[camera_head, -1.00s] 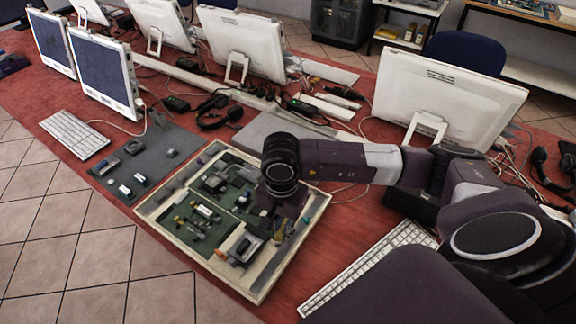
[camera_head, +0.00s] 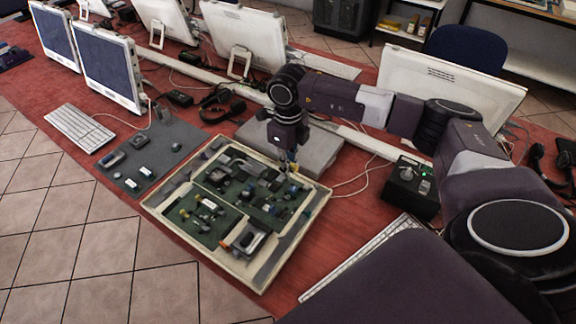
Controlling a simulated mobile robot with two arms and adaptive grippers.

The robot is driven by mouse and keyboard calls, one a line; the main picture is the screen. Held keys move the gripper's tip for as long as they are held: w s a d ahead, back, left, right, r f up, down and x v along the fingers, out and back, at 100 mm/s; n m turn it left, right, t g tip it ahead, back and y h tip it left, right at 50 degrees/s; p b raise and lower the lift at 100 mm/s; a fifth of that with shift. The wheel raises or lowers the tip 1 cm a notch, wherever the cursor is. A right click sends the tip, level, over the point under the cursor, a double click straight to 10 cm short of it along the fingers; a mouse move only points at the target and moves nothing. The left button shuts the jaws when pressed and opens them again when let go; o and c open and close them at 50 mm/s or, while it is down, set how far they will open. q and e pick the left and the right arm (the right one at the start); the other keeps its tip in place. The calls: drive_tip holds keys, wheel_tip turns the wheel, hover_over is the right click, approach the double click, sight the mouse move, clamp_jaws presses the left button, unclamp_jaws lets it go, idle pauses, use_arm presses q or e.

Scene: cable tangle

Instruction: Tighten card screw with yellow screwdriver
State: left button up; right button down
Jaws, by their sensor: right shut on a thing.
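A shallow cream tray (camera_head: 200,254) lies on the red table with green circuit boards in it. A larger board (camera_head: 246,188) sits toward the back and a smaller board (camera_head: 196,222) toward the front left. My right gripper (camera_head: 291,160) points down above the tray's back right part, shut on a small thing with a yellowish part. This looks like the yellow screwdriver (camera_head: 293,156), mostly hidden by the fingers. I cannot tell whether its tip touches a board. The card screw is too small to make out. My left gripper is out of view.
A grey mat (camera_head: 170,147) with small parts lies left of the tray. A grey flat slab (camera_head: 318,150) lies behind it. A black box with a knob and green light (camera_head: 410,186) stands right. A keyboard (camera_head: 362,258) lies front right; monitors stand behind.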

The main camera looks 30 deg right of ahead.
drive_tip(key=shift+f+b, duration=1.85)
drive_tip(key=shift+f, duration=1.2)
drive_tip(key=shift+f+b, duration=0.65)
drive_tip(key=shift+f, duration=0.2)
drive_tip(key=shift+f+b, duration=0.45)
drive_tip(key=m+p, duration=0.1)
drive_tip(key=m, duration=0.2)
drive_tip(key=shift+m, duration=1.5)
